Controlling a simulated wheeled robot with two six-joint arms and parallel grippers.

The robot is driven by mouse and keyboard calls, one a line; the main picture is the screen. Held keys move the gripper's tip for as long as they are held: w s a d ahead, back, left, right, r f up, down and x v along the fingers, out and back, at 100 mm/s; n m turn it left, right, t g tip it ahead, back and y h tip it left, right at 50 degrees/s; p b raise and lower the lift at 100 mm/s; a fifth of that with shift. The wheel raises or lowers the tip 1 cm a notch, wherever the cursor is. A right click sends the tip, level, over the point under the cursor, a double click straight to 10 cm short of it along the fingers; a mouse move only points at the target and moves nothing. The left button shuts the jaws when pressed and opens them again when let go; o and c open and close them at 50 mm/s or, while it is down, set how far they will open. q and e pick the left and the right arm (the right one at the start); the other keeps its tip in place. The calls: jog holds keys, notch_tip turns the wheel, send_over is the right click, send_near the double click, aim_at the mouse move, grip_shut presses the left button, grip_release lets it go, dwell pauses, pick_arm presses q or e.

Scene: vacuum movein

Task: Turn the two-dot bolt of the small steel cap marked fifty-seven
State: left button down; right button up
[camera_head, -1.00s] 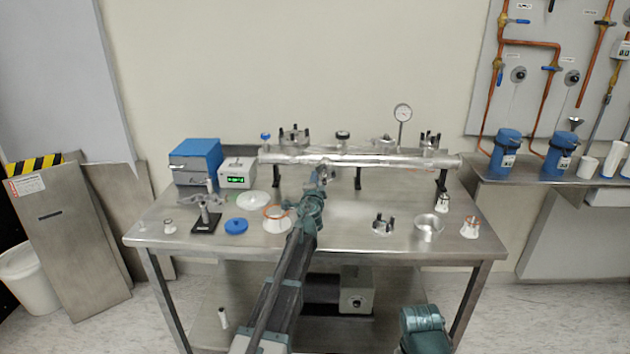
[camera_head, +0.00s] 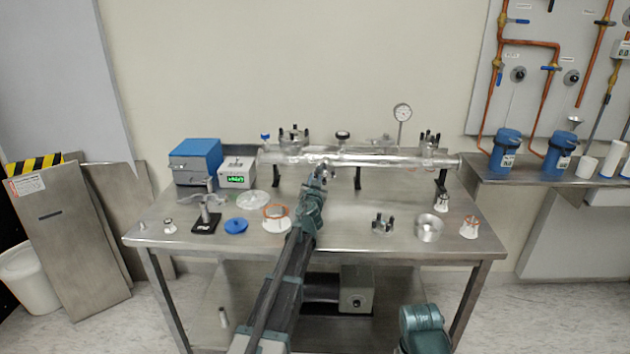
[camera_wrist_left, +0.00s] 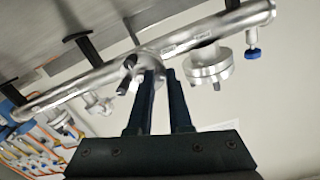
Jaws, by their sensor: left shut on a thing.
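My left gripper (camera_head: 322,172) reaches up to the middle of the horizontal steel tube (camera_head: 390,159) on the table. In the left wrist view, its two dark fingers (camera_wrist_left: 162,75) come up to a small steel cap (camera_wrist_left: 151,62) on the tube's side. They are shut on a bolt of this cap, mostly hidden between the tips. Another dark bolt (camera_wrist_left: 126,87) sticks out from the cap to the left of the fingers. I cannot read the cap's number or the bolt's dots. My right gripper is out of view.
Flanges with black bolts (camera_head: 293,138) and a round gauge (camera_head: 403,112) stand on the tube. On the table are a blue disc (camera_head: 236,226), a loose bolted flange (camera_head: 382,222), a steel ring (camera_head: 428,228) and a blue box (camera_head: 195,162).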

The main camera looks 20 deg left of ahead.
pick_arm(q)
jog(key=n, duration=0.5)
dwell(0.6)
jog(key=c, duration=0.8)
grip_release()
jog(key=shift+c, duration=0.2)
jog(key=shift+s, duration=0.1)
jog(key=v, duration=1.3)
jog(key=shift+s, duration=0.35)
